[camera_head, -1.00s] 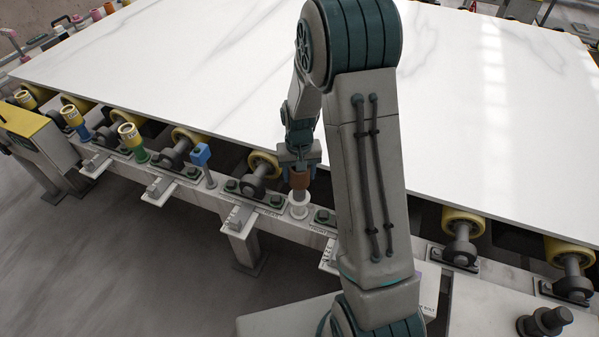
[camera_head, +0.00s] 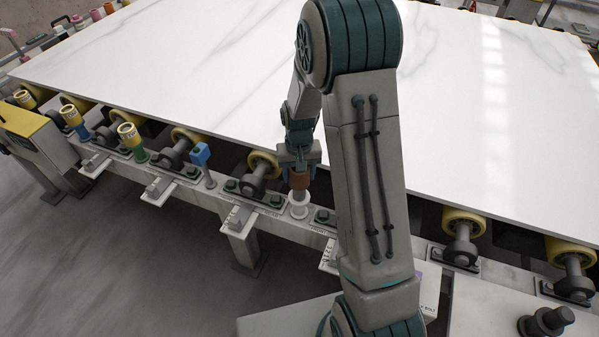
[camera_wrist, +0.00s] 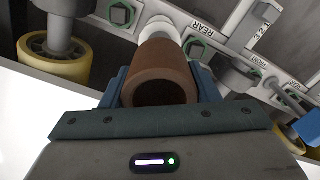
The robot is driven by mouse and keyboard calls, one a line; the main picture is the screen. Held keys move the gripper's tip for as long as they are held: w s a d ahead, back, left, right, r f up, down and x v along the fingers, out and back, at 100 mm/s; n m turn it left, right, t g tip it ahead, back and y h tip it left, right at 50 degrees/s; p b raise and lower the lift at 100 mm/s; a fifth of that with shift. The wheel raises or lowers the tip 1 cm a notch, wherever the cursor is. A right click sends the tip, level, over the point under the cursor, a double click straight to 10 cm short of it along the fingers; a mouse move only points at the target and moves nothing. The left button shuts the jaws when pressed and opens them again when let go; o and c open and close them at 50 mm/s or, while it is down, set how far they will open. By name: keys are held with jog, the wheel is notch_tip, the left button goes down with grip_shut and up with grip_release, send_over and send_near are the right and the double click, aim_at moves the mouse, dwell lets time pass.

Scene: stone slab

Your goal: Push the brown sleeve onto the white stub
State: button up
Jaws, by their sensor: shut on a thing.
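My gripper (camera_head: 299,172) points down at the rail in front of the slab. Its blue fingers (camera_wrist: 162,84) are shut on the brown sleeve (camera_head: 299,181), one on each side. In the wrist view the sleeve (camera_wrist: 161,68) shows its open near end, dark inside. The white stub (camera_head: 299,208) stands on the rail directly below the sleeve. In the wrist view the stub (camera_wrist: 158,27) shows beyond the sleeve's far end, roughly in line with it. I cannot tell how far the sleeve is around the stub, as their meeting place is small and partly hidden.
The white stone slab (camera_head: 200,70) lies behind the gripper on yellow rollers (camera_head: 463,221). A blue-topped post (camera_head: 200,154) and a yellow-topped green post (camera_head: 130,140) stand along the rail to the left. Green bolts (camera_wrist: 122,14) sit beside the stub.

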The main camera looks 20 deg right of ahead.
aim_at(299, 188)
jog(key=shift+f+b, duration=2.65)
jog(key=shift+f, duration=0.8)
jog(key=o, duration=1.1)
jog(key=shift+r, duration=0.15)
notch_tip(299, 188, up, 14)
jog(key=shift+f, duration=0.15)
jog(key=shift+s, duration=0.1)
jog(key=s+r+t, duration=0.1)
jog(key=s+r, duration=0.2)
jog(key=s, duration=0.3)
jog(key=s+r+t+p, duration=0.1)
jog(key=s+r, duration=0.2)
jog(key=s, duration=0.4)
jog(key=s+r+n, duration=0.1)
jog(key=s+r, duration=0.2)
jog(key=s, duration=0.4)
jog(key=shift+r+t, duration=0.4)
jog(key=shift+s, duration=0.35)
jog(key=shift+c, duration=0.2)
